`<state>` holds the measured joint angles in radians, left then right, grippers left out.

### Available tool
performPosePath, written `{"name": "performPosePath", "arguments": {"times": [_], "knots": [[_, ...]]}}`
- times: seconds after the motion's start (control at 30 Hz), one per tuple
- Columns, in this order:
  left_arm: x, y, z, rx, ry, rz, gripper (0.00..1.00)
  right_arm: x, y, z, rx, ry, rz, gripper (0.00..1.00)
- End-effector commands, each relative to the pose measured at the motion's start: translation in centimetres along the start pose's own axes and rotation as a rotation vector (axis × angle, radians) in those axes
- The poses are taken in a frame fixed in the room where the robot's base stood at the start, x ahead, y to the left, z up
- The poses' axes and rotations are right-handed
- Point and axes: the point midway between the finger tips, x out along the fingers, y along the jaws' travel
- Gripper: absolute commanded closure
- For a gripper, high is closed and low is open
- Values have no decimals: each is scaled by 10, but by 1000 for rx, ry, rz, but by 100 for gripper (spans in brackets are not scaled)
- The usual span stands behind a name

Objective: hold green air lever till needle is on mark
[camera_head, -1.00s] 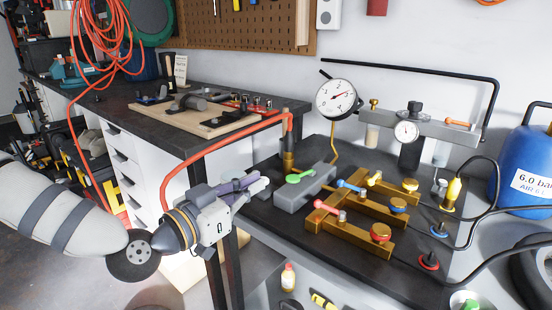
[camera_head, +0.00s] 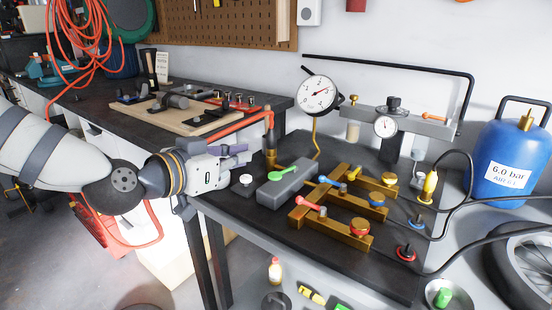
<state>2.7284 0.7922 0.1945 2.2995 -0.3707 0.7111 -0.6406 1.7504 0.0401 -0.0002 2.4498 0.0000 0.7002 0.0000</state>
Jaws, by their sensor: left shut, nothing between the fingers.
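The green air lever (camera_head: 284,172) lies on top of a grey block (camera_head: 291,186) on the dark bench panel. My left gripper (camera_head: 246,155) is shut and empty, to the left of the lever and apart from it. A round white gauge (camera_head: 316,93) stands behind the block. Its red needle points up and to the right. The mark on the dial is too small to make out. My right gripper is not in view.
Right of the block is a brass manifold (camera_head: 340,228) with red, blue and yellow levers. A smaller dial (camera_head: 385,126) sits on a grey bar behind. A white knob (camera_head: 246,180) is below my gripper. An orange hose (camera_head: 235,128) runs behind it. A blue tank (camera_head: 505,165) stands at right.

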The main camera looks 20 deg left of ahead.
Motion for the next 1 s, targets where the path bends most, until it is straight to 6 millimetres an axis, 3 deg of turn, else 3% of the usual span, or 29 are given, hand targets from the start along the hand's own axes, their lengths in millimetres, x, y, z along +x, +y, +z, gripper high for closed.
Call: {"name": "performPosePath", "arguments": {"times": [0.27,0.7,0.8,1.0], "knots": [[13,0,5,1,-7,1,100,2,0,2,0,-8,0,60],[109,0,13,-5,-15,2,100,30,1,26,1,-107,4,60],[109,0,30,-6,-14,2,100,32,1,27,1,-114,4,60],[112,0,43,-3,-5,2,100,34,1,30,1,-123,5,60]]}}
